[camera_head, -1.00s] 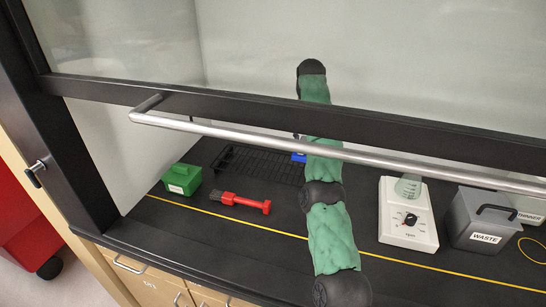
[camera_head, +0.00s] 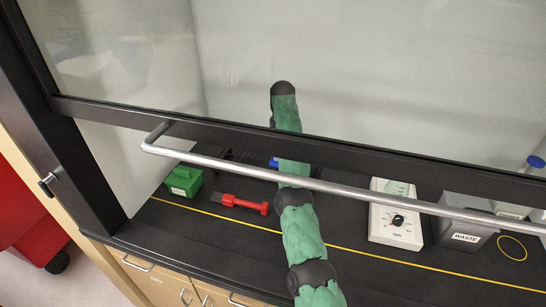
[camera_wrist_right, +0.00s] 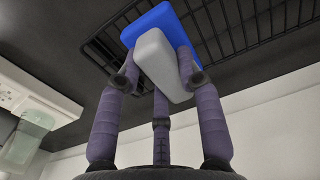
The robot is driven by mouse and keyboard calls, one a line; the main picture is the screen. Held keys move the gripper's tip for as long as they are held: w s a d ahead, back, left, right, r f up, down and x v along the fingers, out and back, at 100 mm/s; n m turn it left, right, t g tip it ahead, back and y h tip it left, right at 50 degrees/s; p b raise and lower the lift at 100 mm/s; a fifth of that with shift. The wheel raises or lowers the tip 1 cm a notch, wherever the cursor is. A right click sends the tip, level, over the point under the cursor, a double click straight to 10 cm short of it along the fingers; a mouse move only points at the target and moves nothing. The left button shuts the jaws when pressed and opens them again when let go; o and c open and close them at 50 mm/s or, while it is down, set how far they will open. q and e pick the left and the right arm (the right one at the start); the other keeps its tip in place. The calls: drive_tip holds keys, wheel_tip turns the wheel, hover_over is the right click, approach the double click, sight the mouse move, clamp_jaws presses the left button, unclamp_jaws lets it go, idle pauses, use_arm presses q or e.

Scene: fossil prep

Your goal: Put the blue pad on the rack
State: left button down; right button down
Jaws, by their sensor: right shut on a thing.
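The blue pad (camera_wrist_right: 158,20) has a grey layer (camera_wrist_right: 160,62) and is held between the purple-grey fingers of my right gripper (camera_wrist_right: 160,75) in the right wrist view. The black wire rack (camera_wrist_right: 245,25) lies beyond the pad in that view; I cannot tell whether they touch. In the head view, a small piece of the blue pad (camera_head: 273,162) shows left of my green right arm, near the rack (camera_head: 236,156). The arm and the sash bar hide most of the right gripper there. My left gripper is not in view.
A metal handle bar (camera_head: 330,186) and sash frame cross in front of the arm. A red-handled brush (camera_head: 240,203) and green box (camera_head: 184,180) lie left. A white dial device (camera_head: 396,222) and grey waste bin (camera_head: 463,234) stand right.

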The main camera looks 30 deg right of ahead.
sight(273, 162)
drive_tip(key=w+f+p, duration=0.1)
drive_tip(key=f, duration=0.1)
drive_tip(key=w+a+f+p, duration=0.1)
drive_tip(key=w+f, duration=0.1)
drive_tip(key=shift+w+a+f+p, duration=0.1)
drive_tip(key=shift+a+p, duration=0.1)
drive_tip(key=shift+p, duration=0.2)
drive_tip(key=shift+f+b, duration=0.45)
drive_tip(key=shift+f, duration=1.2)
drive_tip(key=shift+f, duration=0.1)
drive_tip(key=c, duration=0.8)
unclamp_jaws()
